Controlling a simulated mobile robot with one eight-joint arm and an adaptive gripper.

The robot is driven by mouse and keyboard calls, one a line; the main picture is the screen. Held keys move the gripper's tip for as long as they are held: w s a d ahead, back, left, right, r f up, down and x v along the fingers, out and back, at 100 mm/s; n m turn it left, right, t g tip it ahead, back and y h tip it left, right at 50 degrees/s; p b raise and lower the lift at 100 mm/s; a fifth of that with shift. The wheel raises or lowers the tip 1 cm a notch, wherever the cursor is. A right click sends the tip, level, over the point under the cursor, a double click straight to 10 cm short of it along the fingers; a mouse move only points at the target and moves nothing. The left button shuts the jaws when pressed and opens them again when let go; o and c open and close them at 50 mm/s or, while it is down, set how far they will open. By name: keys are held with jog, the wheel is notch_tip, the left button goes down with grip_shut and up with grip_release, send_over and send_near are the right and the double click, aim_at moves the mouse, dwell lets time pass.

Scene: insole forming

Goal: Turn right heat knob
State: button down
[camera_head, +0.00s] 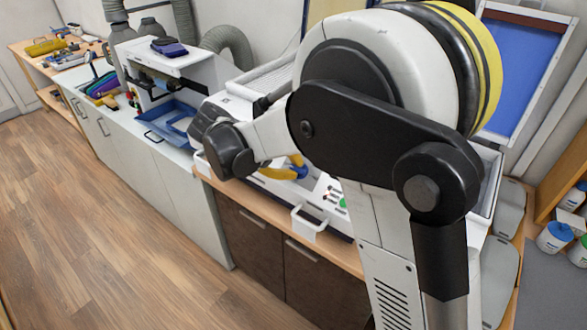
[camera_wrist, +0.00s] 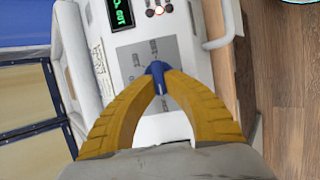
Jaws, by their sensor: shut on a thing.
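My gripper (camera_wrist: 157,78) has two yellow ribbed fingers, and their tips are closed on a blue knob (camera_wrist: 155,67) in the wrist view. The knob stands on a grey marked panel (camera_wrist: 135,52) of a white machine. The fingers hide much of the knob and the panel behind it. In the head view my gripper (camera_head: 299,168) is partly hidden by my arm, with the blue knob (camera_head: 301,173) at its tips. I see no second knob, so I cannot tell from the pictures which side this one is.
A green-lit display (camera_wrist: 120,14) and small buttons (camera_wrist: 155,11) lie beyond the knob. A white handle (camera_head: 309,223) sticks out from the machine's front. A blue tray (camera_head: 171,121) lies on the bench to the left. The wooden floor (camera_head: 90,220) in front is clear.

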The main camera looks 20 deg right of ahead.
dwell(0.3)
jog(key=c, duration=1.4)
grip_release()
jog(key=shift+c, duration=0.2)
jog(key=v, duration=1.2)
jog(key=shift+s, duration=0.1)
